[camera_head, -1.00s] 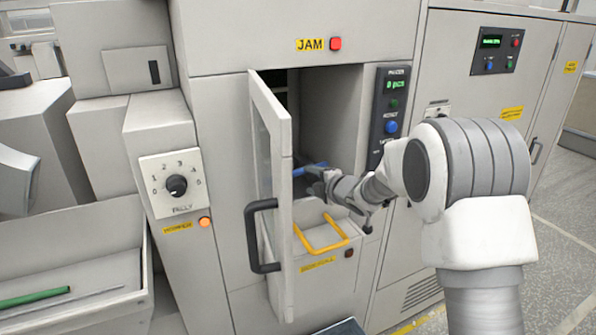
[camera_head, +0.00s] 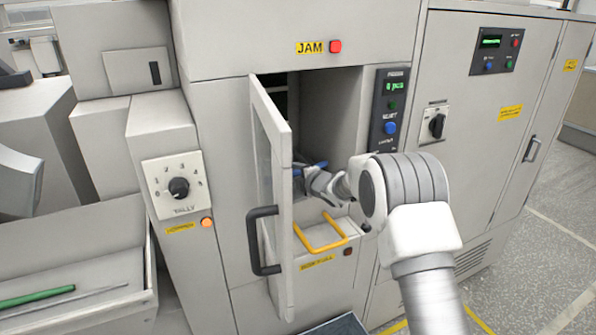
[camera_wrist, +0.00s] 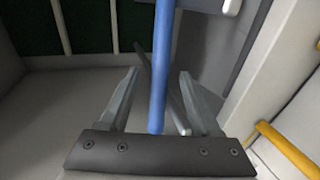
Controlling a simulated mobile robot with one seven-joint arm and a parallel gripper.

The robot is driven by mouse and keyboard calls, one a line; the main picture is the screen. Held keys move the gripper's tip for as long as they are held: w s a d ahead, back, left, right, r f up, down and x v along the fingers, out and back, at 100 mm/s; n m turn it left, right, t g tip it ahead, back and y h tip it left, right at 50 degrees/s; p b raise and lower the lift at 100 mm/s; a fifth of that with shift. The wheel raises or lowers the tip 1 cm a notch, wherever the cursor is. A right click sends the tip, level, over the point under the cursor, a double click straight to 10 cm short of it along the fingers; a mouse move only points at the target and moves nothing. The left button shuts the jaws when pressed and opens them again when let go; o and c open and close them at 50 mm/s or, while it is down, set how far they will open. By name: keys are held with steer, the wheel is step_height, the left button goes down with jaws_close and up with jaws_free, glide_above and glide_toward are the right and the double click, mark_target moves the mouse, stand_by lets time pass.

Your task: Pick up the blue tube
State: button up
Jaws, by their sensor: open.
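The blue tube (camera_wrist: 162,68) is inside the machine's open compartment. In the wrist view it runs from the top edge down between the two fingers of my gripper (camera_wrist: 160,88), with clear space on both sides. My gripper is open around the tube, and I see no finger touching it. In the head view a small part of the blue tube (camera_head: 312,165) shows at the compartment opening, the rest being hidden by the door and my gripper (camera_head: 300,172). A thin grey rod lies behind the tube in the wrist view.
The compartment door (camera_head: 272,190) with a black handle stands open to the left of my arm. A yellow handle (camera_head: 322,238) sits just below the opening. A control panel (camera_head: 390,110) is on the right. A tray (camera_head: 110,268) at lower left holds a green tube (camera_head: 35,298).

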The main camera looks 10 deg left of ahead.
jaws_close()
stand_by(0.3)
